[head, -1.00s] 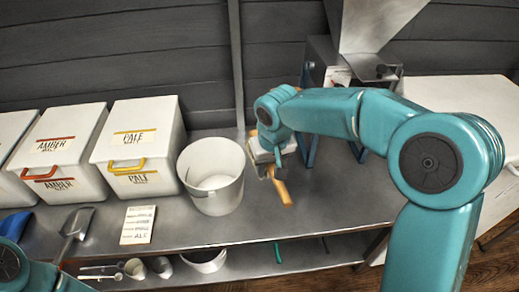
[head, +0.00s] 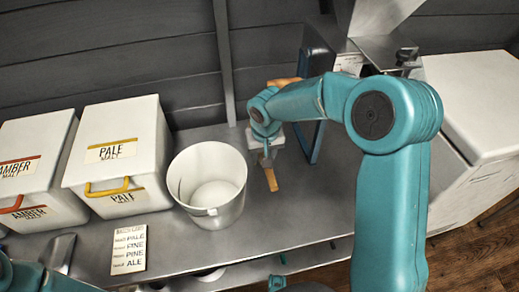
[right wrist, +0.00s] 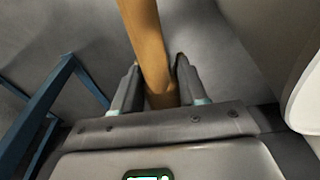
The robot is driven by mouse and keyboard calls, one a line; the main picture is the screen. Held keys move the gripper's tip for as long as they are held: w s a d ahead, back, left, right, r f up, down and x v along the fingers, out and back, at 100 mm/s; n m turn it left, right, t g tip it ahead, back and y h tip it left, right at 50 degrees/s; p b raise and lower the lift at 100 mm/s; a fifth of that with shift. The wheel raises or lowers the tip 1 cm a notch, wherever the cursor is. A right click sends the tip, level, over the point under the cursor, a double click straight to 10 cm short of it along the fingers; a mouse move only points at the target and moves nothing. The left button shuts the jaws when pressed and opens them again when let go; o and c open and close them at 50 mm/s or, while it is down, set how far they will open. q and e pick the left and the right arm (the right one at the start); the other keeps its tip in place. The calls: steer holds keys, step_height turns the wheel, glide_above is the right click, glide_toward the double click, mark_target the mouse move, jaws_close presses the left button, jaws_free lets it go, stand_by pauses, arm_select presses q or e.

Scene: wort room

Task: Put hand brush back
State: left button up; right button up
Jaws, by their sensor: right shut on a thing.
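The hand brush shows as a long orange-brown wooden handle (head: 271,178) hanging below my right gripper, just right of the white bucket. In the right wrist view the handle (right wrist: 147,40) runs between the two fingers and out of the top of the picture. My right gripper (head: 266,158) is shut on it, above the steel bench. An orange-brown piece (head: 284,82) also shows behind my right arm; I cannot tell if it belongs to the brush. No bristles can be made out. Of my left arm only a link shows at the bottom left; its gripper is out of view.
The white bucket (head: 207,186) is left of the brush. White malt bins (head: 117,152) stand further left, with a lettered card (head: 129,249) in front. A blue frame (head: 311,110) and hopper (head: 377,18) stand behind my arm. The steel bench (head: 310,215) is clear at front right.

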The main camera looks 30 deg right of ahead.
steer(key=shift+f, duration=0.1)
steer(key=shift+s+f+b, duration=0.1)
steer(key=shift+f+b, duration=0.55)
steer(key=shift+f, duration=0.15)
steer(key=shift+f+b, duration=1.55)
steer(key=shift+f, duration=0.8)
steer(key=o, duration=1.2)
steer(key=r+p, duration=0.1)
steer(key=r, duration=0.4)
steer(key=s+r+p, duration=0.1)
steer(key=r+p, duration=0.1)
steer(key=r, duration=0.3)
steer(key=s+r+p, duration=0.1)
steer(key=r, duration=0.5)
steer(key=shift+s+a+r, duration=0.1)
steer(key=shift+s+a, duration=0.1)
steer(key=shift+a, duration=0.1)
